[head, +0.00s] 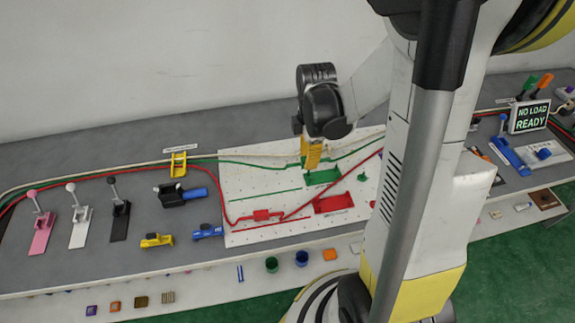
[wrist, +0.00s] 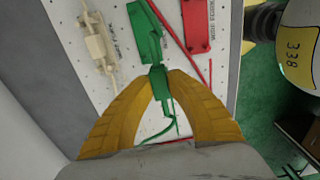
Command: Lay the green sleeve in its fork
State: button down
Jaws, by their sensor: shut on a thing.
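The green sleeve (wrist: 160,88) shows in the wrist view between the yellow fingertips of my gripper (wrist: 162,74). My gripper is shut on it, and a thin green line (wrist: 173,122) trails from its near end. A green fixture (wrist: 146,32) lies just beyond the sleeve; I cannot tell whether the two touch. In the head view my gripper (head: 311,158) points down over the white pegboard, beside the flat green fixture (head: 322,177). The fingers mostly hide the sleeve there, and the fork's prongs are not clear.
The white perforated board (head: 240,175) also carries a red fixture (head: 334,204), a red sleeve (head: 262,215) and a cream sleeve (wrist: 98,42). Red, green and cream lines cross it. Levers (head: 120,208) stand left; a "NO LOAD READY" display (head: 530,117) stands right.

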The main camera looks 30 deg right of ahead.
jog(key=d+f+b, duration=0.1)
jog(key=d, duration=0.5)
jog(key=shift+s+f, duration=0.15)
jog(key=shift+f, duration=0.2)
jog(key=shift+d+b, duration=0.1)
jog(key=shift+b, duration=0.25)
jog(key=shift+f+b, duration=1.25)
jog(key=shift+f, duration=0.3)
jog(key=shift+f, duration=0.15)
jog(key=shift+f+b, duration=0.6)
jog(key=shift+b, duration=0.1)
jog(key=shift+f, duration=0.1)
jog(key=shift+f+b, duration=0.65)
